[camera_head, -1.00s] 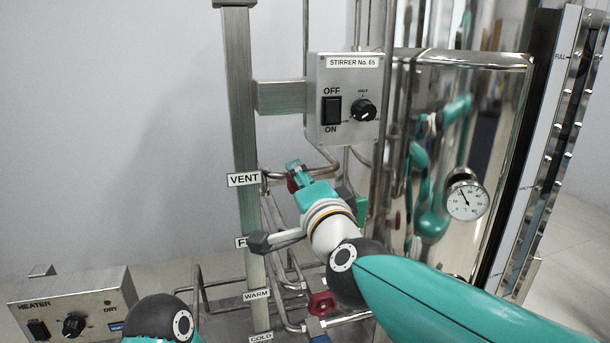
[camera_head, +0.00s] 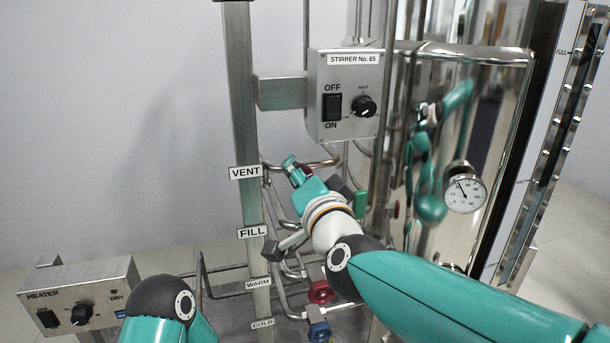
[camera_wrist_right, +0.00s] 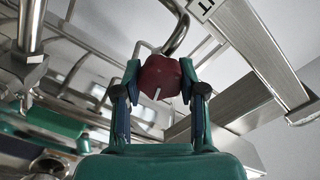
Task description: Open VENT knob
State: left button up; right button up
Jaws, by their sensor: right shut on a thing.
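The dark red VENT knob (camera_wrist_right: 158,76) is between the two fingers of my right gripper (camera_wrist_right: 158,88) in the right wrist view. The fingers touch it on both sides. A white mark on the knob's face points down in that view. In the head view my right gripper (camera_head: 292,166) is at the pipe just right of the VENT label (camera_head: 245,172), and it mostly hides the knob; only a bit of dark red shows. My left gripper is out of view; only my left arm's joint shows at bottom left.
The FILL label (camera_head: 252,232) is below VENT on the metal post (camera_head: 240,100). Lower down are a red knob (camera_head: 320,291) and a blue knob (camera_head: 319,332). The stirrer box (camera_head: 343,95) stands above. The heater box (camera_head: 75,295) is at lower left. A shiny tank with a gauge (camera_head: 465,191) is right.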

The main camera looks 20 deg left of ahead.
jog(key=shift+a+f, duration=0.1)
jog(key=shift+f, duration=0.35)
jog(key=o, duration=1.1)
jog(key=shift+o, duration=0.2)
jog(key=shift+r, duration=0.25)
jog(key=shift+s, duration=0.1)
jog(key=v, duration=1.1)
jog(key=shift+s+d, duration=0.25)
jog(key=shift+d, duration=0.1)
